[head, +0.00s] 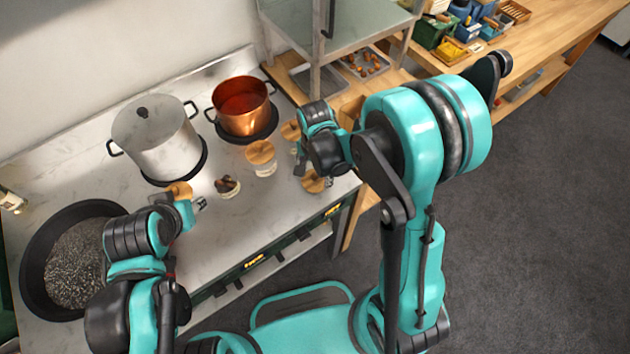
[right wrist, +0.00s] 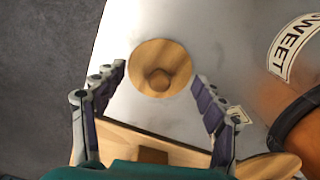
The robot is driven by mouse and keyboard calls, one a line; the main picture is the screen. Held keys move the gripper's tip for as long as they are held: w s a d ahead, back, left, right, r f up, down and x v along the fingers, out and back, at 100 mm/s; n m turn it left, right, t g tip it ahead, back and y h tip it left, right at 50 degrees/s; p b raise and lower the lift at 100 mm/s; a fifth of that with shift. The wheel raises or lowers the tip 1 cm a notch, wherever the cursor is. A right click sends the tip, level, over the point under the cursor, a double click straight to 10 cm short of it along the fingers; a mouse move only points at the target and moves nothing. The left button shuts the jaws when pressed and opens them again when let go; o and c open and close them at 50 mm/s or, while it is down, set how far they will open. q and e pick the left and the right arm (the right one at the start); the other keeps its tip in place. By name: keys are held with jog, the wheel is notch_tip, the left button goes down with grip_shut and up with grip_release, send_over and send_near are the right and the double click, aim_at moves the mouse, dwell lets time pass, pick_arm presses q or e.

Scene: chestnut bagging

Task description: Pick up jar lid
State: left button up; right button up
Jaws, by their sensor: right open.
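A round wooden jar lid with a knob (right wrist: 160,68) lies on the pale counter, ahead of and between the spread fingers of my right gripper (right wrist: 160,88). In the head view a wooden lid (head: 314,183) shows close below my right gripper (head: 303,165), near the counter's front edge. The right gripper is open and empty. Another wooden lid (head: 261,152) tops a glass jar (head: 265,169). An uncovered jar with dark contents (head: 228,187) stands to its left. My left gripper (head: 199,204) is near another wooden lid (head: 179,190); its jaws are too small to read.
A copper pot (head: 242,108) and a silver pot (head: 155,140) stand at the back. A black pan of dark grains (head: 75,265) is at the left. A further wooden lid (head: 290,130) is near the copper pot. A "SWEET" label (right wrist: 293,48) shows in the wrist view.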

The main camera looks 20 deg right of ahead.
jog(key=shift+s, duration=0.1)
jog(key=c, duration=1.5)
